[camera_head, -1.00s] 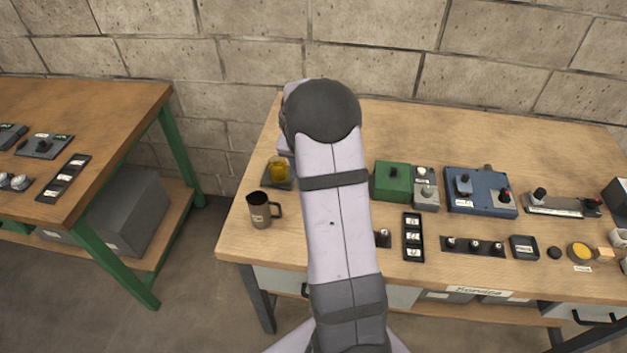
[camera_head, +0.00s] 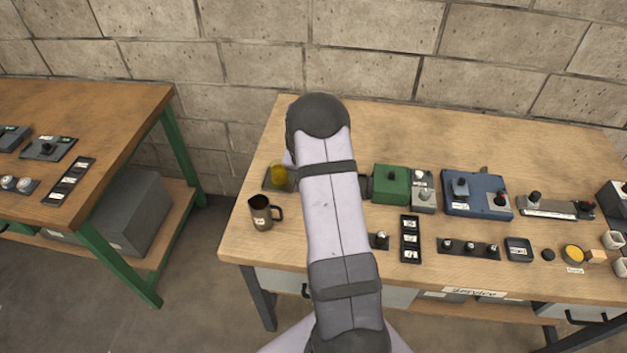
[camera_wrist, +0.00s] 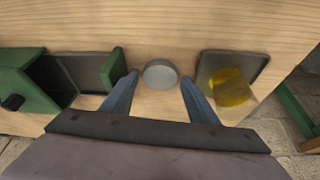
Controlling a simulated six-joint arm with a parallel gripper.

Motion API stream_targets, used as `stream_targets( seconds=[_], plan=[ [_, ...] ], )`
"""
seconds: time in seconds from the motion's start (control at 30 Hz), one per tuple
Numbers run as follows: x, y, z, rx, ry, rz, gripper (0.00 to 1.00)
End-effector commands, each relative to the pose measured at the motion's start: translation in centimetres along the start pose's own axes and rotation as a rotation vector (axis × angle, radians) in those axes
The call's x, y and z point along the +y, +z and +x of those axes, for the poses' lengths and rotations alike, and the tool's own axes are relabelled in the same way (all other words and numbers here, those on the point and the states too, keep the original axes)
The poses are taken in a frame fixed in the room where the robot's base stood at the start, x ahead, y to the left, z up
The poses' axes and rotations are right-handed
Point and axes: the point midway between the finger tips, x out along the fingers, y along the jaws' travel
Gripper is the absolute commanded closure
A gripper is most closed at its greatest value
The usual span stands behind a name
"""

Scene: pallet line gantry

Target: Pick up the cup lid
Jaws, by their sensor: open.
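The cup lid (camera_wrist: 160,74) is a small round grey disc with a raised rim, lying flat on the wooden bench. In the wrist view it sits between and slightly beyond the tips of my gripper (camera_wrist: 159,79). The two blue-grey fingers are spread apart on either side of it, with nothing held. I cannot tell how high the fingertips are above the bench. In the head view my arm hides the lid and the gripper. A dark brown mug (camera_head: 261,214) with a handle stands at the bench's left front.
In the wrist view a yellow object (camera_wrist: 231,88) on a dark square plate (camera_wrist: 253,63) lies right of the lid. A green box (camera_wrist: 25,85) with a dark tray part is at left. Several control boxes, including a blue one (camera_head: 478,184), fill the bench's right side.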

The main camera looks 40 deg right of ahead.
Motion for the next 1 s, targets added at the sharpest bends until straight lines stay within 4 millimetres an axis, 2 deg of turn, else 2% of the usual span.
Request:
stream_targets(
  seconds=[0.37, 0.5, 0.53, 0.83, 1.0],
  plan=[
    [0.0, 0.0, 0.6, 0.000, 0.000, 0.001, 0.46],
    [0.0, 0.0, 0.6, 0.000, 0.000, 0.001, 0.77],
    [0.0, 0.0, 0.6, 0.000, 0.000, 0.001, 0.78],
    [0.0, -0.1, 0.5, 0.001, 0.000, 0.001, 0.78],
    [0.0, -0.6, -0.6, 0.004, -0.001, 0.002, 0.78]
  ],
)
